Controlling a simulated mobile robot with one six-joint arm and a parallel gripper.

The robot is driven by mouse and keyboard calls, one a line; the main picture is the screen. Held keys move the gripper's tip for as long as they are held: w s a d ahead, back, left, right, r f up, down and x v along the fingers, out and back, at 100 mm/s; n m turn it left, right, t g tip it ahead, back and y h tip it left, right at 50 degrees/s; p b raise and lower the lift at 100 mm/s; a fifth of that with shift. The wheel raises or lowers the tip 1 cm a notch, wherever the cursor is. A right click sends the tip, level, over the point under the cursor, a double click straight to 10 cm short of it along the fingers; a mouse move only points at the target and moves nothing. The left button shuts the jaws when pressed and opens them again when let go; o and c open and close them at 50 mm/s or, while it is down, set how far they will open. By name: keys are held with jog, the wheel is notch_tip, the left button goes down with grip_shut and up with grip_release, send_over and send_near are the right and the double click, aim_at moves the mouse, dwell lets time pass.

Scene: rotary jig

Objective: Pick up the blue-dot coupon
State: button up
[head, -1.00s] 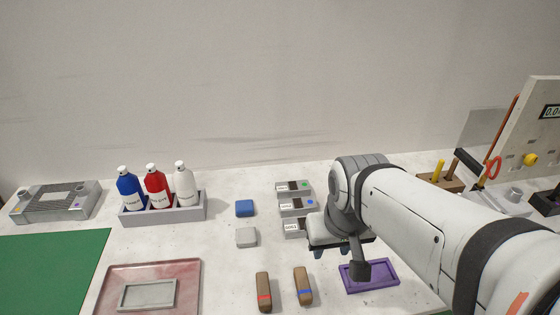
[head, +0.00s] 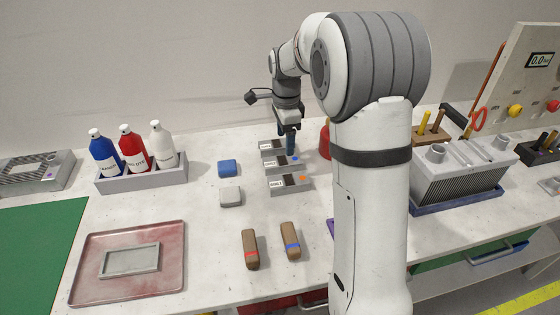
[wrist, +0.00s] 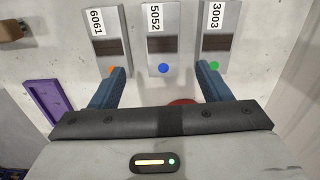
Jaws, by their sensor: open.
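The blue-dot coupon (head: 281,164) is a grey block with a dark band, lying in the middle of a row of three. In the wrist view the coupon (wrist: 163,32) shows its label 5052 and blue dot. The orange-dot coupon (wrist: 107,25) labelled 6061 is on its left and the green-dot coupon (wrist: 217,22) labelled 3003 on its right. My gripper (wrist: 161,70) is open and empty. Its blue fingers lie on either side of the blue dot in the picture, overlapping the neighbours' dot ends. In the head view my gripper (head: 290,148) hangs at the row's right end; its height is unclear.
Blue and grey blocks (head: 229,168) lie left of the coupons, with two brown bars (head: 250,250) in front. A red object (head: 325,140) stands close right of the gripper. A bottle rack (head: 140,182) is farther left. A purple tray (wrist: 42,105) shows in the wrist view.

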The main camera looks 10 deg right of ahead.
aim_at(282, 160)
jog(key=shift+w+f+m, duration=0.3)
jog(key=shift+f, duration=0.5)
jog(key=f, duration=0.6)
jog(key=shift+s+a+f, duration=0.1)
jog(key=shift+a+f, duration=0.2)
jog(key=shift+a, duration=0.05)
jog(key=shift+c, duration=0.4)
jog(key=c, duration=1.1)
